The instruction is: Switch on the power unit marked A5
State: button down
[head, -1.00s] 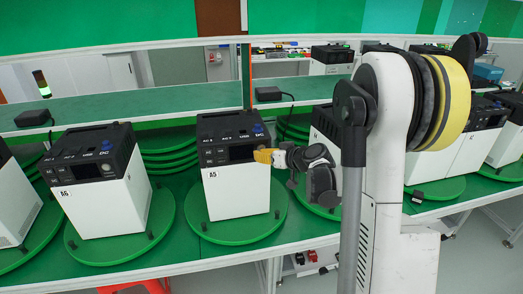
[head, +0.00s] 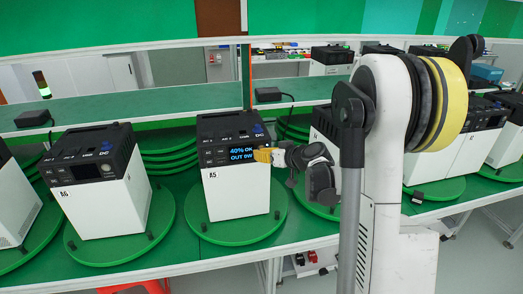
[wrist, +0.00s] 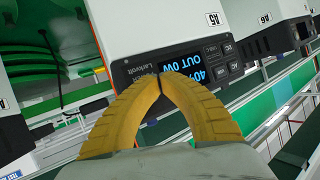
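The power unit marked A5 (head: 237,190) is a white box with a black top and front panel. It stands on a green turntable (head: 230,232). Its display is lit and reads "40% OK" and "OUT 0W" in the head view. My gripper (head: 266,155) is at the right side of that panel. In the wrist view the yellow fingers of my gripper (wrist: 161,78) meet at their tips, with nothing seen between them.
The unit marked A6 (head: 105,200) stands on its own turntable to the left, its display dark. More units (head: 470,150) stand to the right behind my arm. A shelf with a small black box (head: 268,94) runs behind the units.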

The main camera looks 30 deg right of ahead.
dwell(0.3)
jog(key=shift+s+a, duration=0.25)
jog(key=shift+s, duration=0.5)
jog(key=s, duration=0.2)
jog(key=s+a+b, duration=0.1)
jog(key=s, duration=0.1)
jog(key=shift+s+a, duration=0.2)
jog(key=shift+s, duration=0.15)
dwell(0.5)
jog(key=s+a+f+g+h+b, duration=0.15)
jog(key=s+a+g+b, duration=0.4)
jog(key=s+a, duration=1.1)
jog(key=s+f+h+b, duration=0.1)
jog(key=s+f+b, duration=0.2)
jog(key=s, duration=0.6)
jog(key=shift+f+m+h, duration=0.25)
jog(key=shift+m+h, duration=0.05)
jog(key=shift+h, duration=0.05)
